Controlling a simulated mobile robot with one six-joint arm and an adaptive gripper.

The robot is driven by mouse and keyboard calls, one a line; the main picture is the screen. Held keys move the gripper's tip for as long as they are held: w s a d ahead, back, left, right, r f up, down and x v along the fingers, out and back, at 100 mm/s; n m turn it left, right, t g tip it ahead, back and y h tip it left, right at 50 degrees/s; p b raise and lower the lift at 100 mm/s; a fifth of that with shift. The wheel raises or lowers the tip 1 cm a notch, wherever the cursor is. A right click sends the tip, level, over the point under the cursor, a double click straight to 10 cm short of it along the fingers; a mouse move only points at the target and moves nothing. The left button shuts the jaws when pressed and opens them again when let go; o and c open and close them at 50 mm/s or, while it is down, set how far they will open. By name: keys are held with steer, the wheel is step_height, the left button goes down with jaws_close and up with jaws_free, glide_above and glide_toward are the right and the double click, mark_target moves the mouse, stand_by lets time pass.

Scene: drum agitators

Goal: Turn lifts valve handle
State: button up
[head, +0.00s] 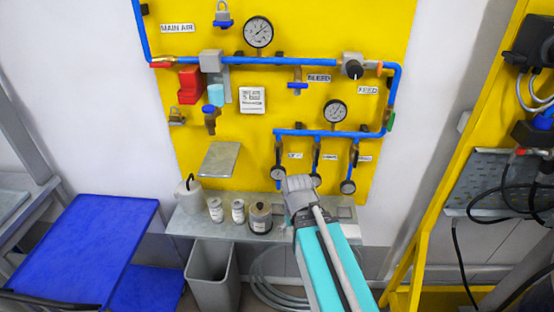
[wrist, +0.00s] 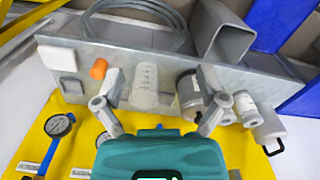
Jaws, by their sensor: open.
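Three small dark valve handles sit on the drop pipes under the lower blue pipe (head: 330,133) in the head view. The left one (head: 278,152) is beside a label (head: 295,155) that seems to read LIFT or similar; the print is too small to be sure. A gauge hangs below each drop. The end of my arm is in front of the board just below these drops, and hides part of the lower middle. In the wrist view my gripper (wrist: 160,108) is open, its fingers spread with nothing clasped. The handles do not show clearly there.
In the wrist view, a pale ribbed object (wrist: 144,86) and an orange piece (wrist: 98,68) lie near the fingers. A blue table (head: 90,235) stands left.

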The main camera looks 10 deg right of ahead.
steer(key=shift+c, duration=1.2)
steer(key=shift+f+b, duration=0.3)
steer(key=shift+f, duration=0.05)
steer(key=shift+c, duration=1.1)
steer(key=shift+f+b, duration=0.8)
steer(key=shift+b, duration=0.05)
steer(key=shift+c, duration=0.4)
steer(key=shift+r, duration=0.1)
steer(key=shift+s, duration=0.1)
